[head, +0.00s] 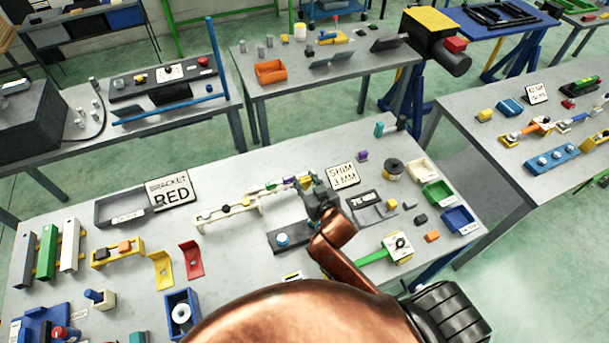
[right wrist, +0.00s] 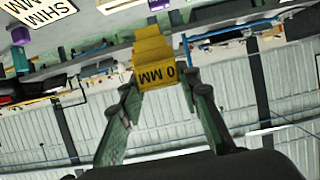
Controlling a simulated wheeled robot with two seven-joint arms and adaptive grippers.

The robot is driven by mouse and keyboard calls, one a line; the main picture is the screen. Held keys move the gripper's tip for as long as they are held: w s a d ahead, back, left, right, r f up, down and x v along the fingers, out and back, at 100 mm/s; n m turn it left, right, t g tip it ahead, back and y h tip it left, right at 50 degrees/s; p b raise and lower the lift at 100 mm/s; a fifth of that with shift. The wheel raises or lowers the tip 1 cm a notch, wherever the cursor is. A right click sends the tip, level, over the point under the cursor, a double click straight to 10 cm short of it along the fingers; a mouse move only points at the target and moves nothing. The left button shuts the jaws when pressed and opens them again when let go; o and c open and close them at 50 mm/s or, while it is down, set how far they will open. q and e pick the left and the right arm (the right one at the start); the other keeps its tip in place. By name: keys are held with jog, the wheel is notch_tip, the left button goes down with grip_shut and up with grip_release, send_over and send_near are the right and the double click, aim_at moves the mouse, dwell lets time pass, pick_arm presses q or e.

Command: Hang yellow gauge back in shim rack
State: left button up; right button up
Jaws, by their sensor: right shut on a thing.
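The yellow gauge (right wrist: 156,68), a stepped strip marked "0 MM", shows between the fingertips of my right gripper (right wrist: 158,92) in the right wrist view. The gripper is shut on it. In the head view my right gripper (head: 318,196) is over the middle of the table, beside the far right end of the pale shim rack (head: 262,206). Small coloured pieces show along the rack. The gripper partly covers that end, so I cannot tell whether the held gauge touches the rack. My left gripper is not in view.
A "SHIM 3 MM" sign (head: 343,176) stands just behind my gripper. A dark block with a blue-white knob (head: 283,240) lies in front. A grey tray (head: 122,207) and a "BRACKET RED" sign (head: 171,190) are left. Small bins (head: 438,193) line the right edge.

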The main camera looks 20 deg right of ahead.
jog(key=w+d+f, duration=0.3)
jog(key=w, duration=0.4)
send_over(305, 173)
jog(key=s+a, duration=0.1)
jog(key=s, duration=0.2)
jog(key=f, duration=0.5)
jog(key=shift+w+a+f+p, duration=0.15)
jog(key=shift+w+f+p, duration=0.1)
jog(key=shift+p, duration=0.05)
jog(key=shift+w+d+f, duration=0.1)
jog(key=shift+w+f, duration=0.15)
jog(key=shift+f, duration=0.8)
jog(key=shift+w+d+f, duration=0.1)
jog(key=shift+w+f, duration=0.1)
jog(key=shift+f, duration=0.85)
jog(key=shift+f, duration=0.1)
jog(key=shift+f, duration=0.4)
jog(key=o, duration=0.8)
jog(key=shift+o, duration=0.2)
